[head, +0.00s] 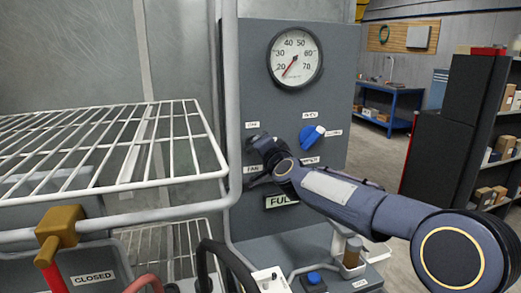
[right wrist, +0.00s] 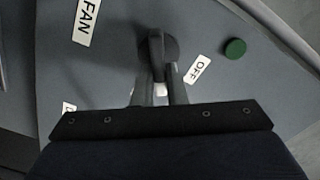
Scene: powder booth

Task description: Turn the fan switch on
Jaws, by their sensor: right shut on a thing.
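The fan switch (right wrist: 158,47) is a dark round knob on a grey panel (head: 335,75), close to a FAN label (right wrist: 87,20) and an OFF label (right wrist: 197,68) in the right wrist view. My right gripper (right wrist: 158,80) is shut on the knob, with a finger on each side. In the head view my right gripper (head: 262,148) reaches the panel from the right and mostly hides the switch, above the FAN label (head: 253,169). I cannot tell which way the switch is turned. My left gripper is not in view.
A blue knob (head: 312,136) sits right of my gripper, below a round gauge (head: 294,56). A green button (right wrist: 235,47) shows in the wrist view.

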